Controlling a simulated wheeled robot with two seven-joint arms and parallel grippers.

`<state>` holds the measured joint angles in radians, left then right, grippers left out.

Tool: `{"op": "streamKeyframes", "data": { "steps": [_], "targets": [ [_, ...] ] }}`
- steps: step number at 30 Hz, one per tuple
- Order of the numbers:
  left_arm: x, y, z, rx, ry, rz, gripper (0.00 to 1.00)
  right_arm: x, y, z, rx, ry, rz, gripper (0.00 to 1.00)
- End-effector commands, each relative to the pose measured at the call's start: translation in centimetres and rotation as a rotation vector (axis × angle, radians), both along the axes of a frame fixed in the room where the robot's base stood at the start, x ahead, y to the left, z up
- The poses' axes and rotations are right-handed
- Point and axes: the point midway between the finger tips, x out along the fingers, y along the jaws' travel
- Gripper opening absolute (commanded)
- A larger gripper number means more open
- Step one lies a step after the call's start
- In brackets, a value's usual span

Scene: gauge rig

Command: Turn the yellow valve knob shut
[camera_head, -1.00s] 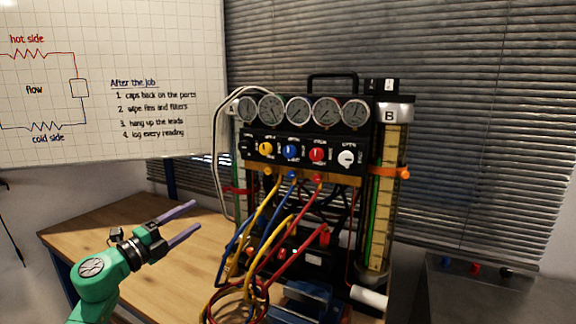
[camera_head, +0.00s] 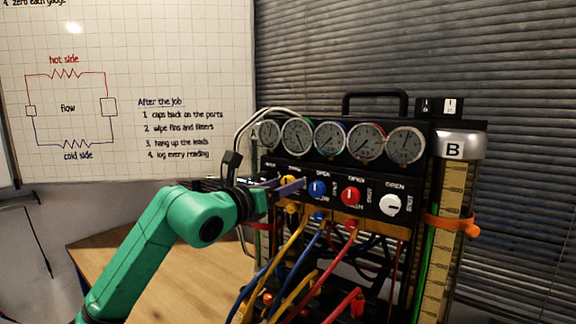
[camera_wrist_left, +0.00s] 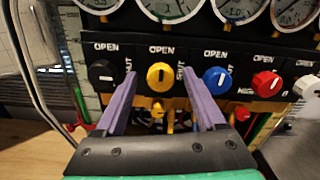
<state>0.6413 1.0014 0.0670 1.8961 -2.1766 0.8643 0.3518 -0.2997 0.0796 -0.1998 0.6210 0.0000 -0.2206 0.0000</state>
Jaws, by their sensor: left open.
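The yellow valve knob (camera_wrist_left: 160,77) is on the black panel (camera_wrist_left: 200,50), with OPEN printed above it and SHUT at its right side. In the head view the yellow knob (camera_head: 291,181) is partly hidden by my gripper. My left gripper (camera_wrist_left: 158,82) is open. In the wrist view its two purple fingers lie either side of the yellow knob, with gaps visible; I cannot tell whether the tips reach its depth. In the head view my left gripper (camera_head: 288,188) is at the panel's left part. The knob's pointer direction is hard to read. My right gripper is not in view.
A black knob (camera_wrist_left: 102,73) is left of the yellow one; blue (camera_wrist_left: 217,80), red (camera_wrist_left: 266,84) and white (camera_head: 390,204) knobs are to its right. Gauges (camera_head: 329,140) sit above. Coloured hoses (camera_head: 290,255) hang below. A pale hose (camera_head: 262,117) loops at the rig's left side.

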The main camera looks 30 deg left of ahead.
Motion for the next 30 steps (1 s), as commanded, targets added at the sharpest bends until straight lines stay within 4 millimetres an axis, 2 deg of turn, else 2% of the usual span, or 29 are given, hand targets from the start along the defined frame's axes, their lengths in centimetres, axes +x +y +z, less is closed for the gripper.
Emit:
{"op": "streamKeyframes", "data": {
  "steps": [1, 4, 11, 13, 17, 18, 30],
  "targets": [
    [0.7, -0.1, 0.5, -0.003, 0.0, -0.002, 0.72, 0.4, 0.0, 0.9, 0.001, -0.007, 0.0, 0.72],
    [1.6, -0.3, 0.1, -0.001, 0.0, -0.001, 0.72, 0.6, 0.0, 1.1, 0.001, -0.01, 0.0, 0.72],
    [1.8, -0.3, -0.2, 0.001, 0.001, -0.001, 0.72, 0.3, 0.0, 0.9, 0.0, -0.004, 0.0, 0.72],
    [1.8, -0.3, -0.2, 0.001, 0.001, -0.001, 0.53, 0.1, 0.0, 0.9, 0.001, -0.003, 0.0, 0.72],
    [1.8, -0.3, -0.2, 0.001, 0.001, -0.001, 0.03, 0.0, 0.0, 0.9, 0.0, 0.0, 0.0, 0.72],
    [1.8, -0.3, -0.2, 0.001, 0.001, -0.001, 0.0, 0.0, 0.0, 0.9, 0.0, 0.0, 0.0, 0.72],
    [1.7, -0.3, -0.2, 0.06, -0.008, 0.0, 0.0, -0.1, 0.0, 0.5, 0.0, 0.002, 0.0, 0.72]
  ]
}}
